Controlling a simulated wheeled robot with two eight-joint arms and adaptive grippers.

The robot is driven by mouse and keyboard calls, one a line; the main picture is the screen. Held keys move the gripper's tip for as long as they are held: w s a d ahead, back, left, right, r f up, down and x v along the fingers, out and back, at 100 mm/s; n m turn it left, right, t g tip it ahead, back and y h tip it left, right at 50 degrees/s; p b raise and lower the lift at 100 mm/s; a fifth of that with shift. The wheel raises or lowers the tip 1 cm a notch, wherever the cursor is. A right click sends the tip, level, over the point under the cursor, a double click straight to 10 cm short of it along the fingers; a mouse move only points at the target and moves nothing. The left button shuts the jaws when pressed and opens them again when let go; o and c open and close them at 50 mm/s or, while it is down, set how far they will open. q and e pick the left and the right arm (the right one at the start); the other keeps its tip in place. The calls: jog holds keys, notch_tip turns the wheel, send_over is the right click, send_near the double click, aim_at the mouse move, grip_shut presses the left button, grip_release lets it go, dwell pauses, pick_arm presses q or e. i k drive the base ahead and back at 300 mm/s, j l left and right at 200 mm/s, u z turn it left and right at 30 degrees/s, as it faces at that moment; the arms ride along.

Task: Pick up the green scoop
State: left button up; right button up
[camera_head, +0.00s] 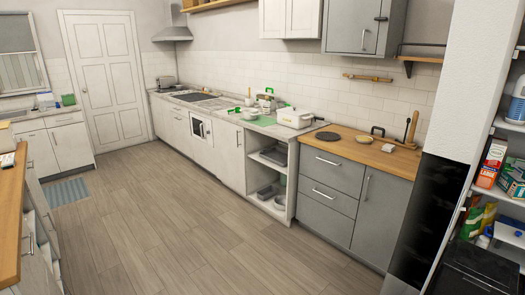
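I see no clear green scoop. Several green things are on the far counter. A small green item (236,110) lies near the counter's front edge; it is too small to tell whether it is the scoop. Another green item (269,90) shows further back. A flat pale-green piece (264,121) lies left of a white pot (294,118). A green box-like thing (68,99) stands on the counter at the far left. Neither of my grippers is in view.
The wooden floor (180,220) is clear between the counters. A wooden worktop (12,215) runs along the left edge. Grey cabinets (340,195) stand under a wooden counter at right. Shelves with cartons (490,163) and a white pillar (475,80) stand at far right.

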aim_at(236, 109)
jog(key=i+j+u, duration=0.25)
jog(key=i+u, duration=0.15)
jog(key=i, duration=0.9)
jog(key=i+l+u, duration=0.2)
jog(key=i+u, duration=0.2)
jog(key=i, duration=0.85)
jog(key=i+z, duration=0.2)
jog(key=i, duration=0.25)
jog(key=i+j+z, duration=0.15)
jog(key=i, duration=0.3)
jog(key=i+j+z, duration=0.2)
jog(key=i, duration=0.3)
jog(key=i+j+z, duration=0.15)
jog(key=i+j, duration=0.15)
jog(key=i+z, duration=0.15)
jog(key=z, duration=0.25)
jog(key=i+j+z, duration=0.1)
jog(key=z, duration=0.3)
jog(key=j, duration=0.1)
